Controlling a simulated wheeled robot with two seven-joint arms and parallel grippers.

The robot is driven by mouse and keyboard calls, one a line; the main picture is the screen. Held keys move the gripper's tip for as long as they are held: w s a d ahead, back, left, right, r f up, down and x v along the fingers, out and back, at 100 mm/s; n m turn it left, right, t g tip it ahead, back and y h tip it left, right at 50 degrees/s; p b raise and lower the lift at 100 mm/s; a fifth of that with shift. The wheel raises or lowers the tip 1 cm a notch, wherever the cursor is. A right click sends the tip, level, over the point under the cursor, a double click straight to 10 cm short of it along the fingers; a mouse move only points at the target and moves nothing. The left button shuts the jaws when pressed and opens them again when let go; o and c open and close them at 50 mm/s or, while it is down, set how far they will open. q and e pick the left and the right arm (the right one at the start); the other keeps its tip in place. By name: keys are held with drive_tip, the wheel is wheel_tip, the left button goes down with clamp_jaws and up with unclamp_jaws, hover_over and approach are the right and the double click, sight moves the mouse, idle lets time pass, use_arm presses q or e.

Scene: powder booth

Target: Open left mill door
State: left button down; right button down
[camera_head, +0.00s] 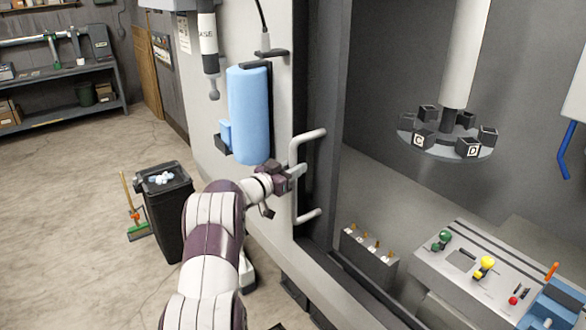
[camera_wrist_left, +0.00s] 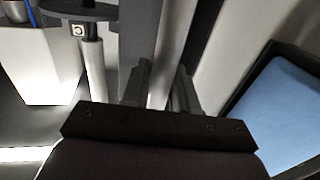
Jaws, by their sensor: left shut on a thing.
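The left mill door (camera_head: 318,100) is a dark grey panel edge with a pale vertical bar handle (camera_head: 309,135) on it. My left gripper (camera_head: 297,170) reaches the handle at mid-height and is shut on it. In the left wrist view, the two fingers (camera_wrist_left: 161,92) stand on either side of the pale handle bar (camera_wrist_left: 168,50). To the right of the door the mill interior is in view. My right gripper is in neither view.
A blue cylinder (camera_head: 249,115) hangs on the machine wall left of the handle. A black bin (camera_head: 166,205) stands on the floor at left. Inside the mill are a tool carousel (camera_head: 445,143), a small tool rack (camera_head: 368,258) and a table with coloured knobs (camera_head: 485,285).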

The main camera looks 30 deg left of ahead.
use_arm(q)
drive_tip(key=shift+r, duration=0.1)
drive_tip(key=c, duration=1)
unclamp_jaws()
drive_tip(key=shift+c, duration=0.2)
drive_tip(key=shift+s, duration=0.2)
drive_tip(key=s+a+b, duration=0.2)
drive_tip(key=s+b, duration=0.2)
drive_tip(key=s, duration=0.8)
drive_tip(key=shift+s+a+b, duration=0.15)
drive_tip(key=shift+s+b, duration=0.05)
drive_tip(key=shift+b, duration=0.2)
drive_tip(key=shift+r, duration=0.1)
